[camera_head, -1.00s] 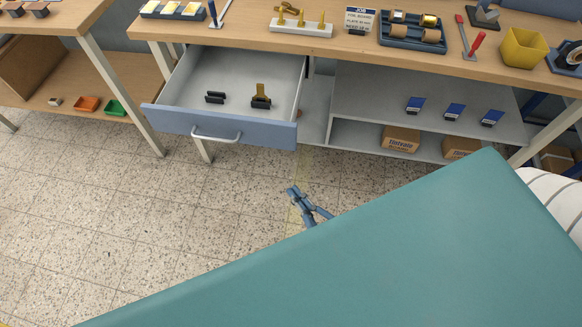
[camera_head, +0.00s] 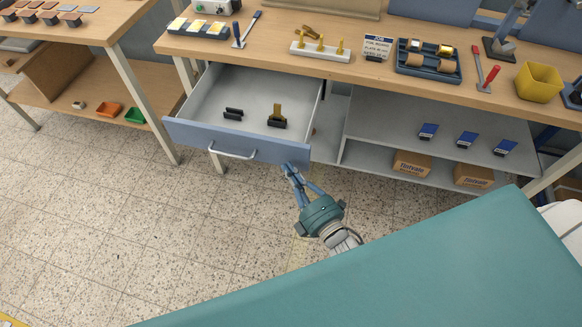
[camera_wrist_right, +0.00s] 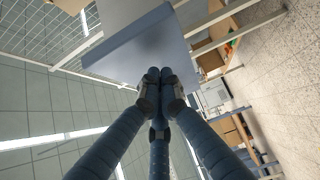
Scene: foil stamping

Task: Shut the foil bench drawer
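The foil bench drawer (camera_head: 190,138) is pulled out, with a blue front, a white inside and a pale bar handle (camera_head: 232,153). My right gripper (camera_head: 290,168) is at the right end of the drawer front, to the right of the handle. Its fingertips are together with nothing between them. In the right wrist view the gripper (camera_wrist_right: 160,74) shows shut, its tips in front of the blue-grey drawer panel (camera_wrist_right: 135,48). I cannot tell whether the tips touch the panel. My left gripper is not in view.
In the drawer lie a dark clip-like piece (camera_head: 233,113) and a brass-and-black tool (camera_head: 277,117). The wooden benchtop (camera_head: 270,50) above holds trays and tools. Shelves (camera_head: 385,145) with boxes stand right of the drawer. The tiled floor (camera_head: 120,230) in front is clear.

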